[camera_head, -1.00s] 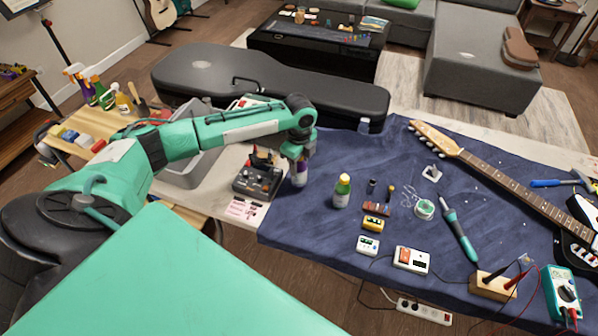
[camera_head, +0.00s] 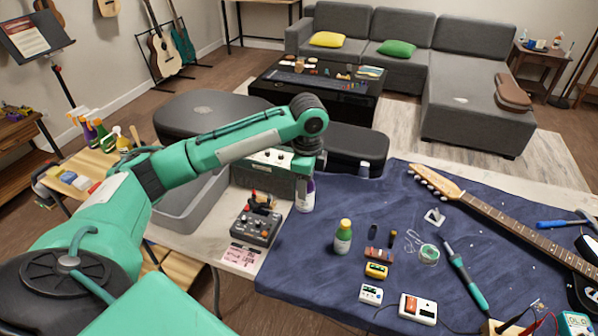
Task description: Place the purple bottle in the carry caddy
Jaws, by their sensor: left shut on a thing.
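The purple bottle (camera_head: 305,197) has a white label and hangs upright from my left gripper (camera_head: 305,172), near the left edge of the blue mat. The gripper is shut on its upper part; the fingertips are mostly hidden by the wrist. The bottle seems a little above the table. My right gripper is out of view.
A guitar (camera_head: 510,228) lies at right; a black case (camera_head: 205,108) is behind.

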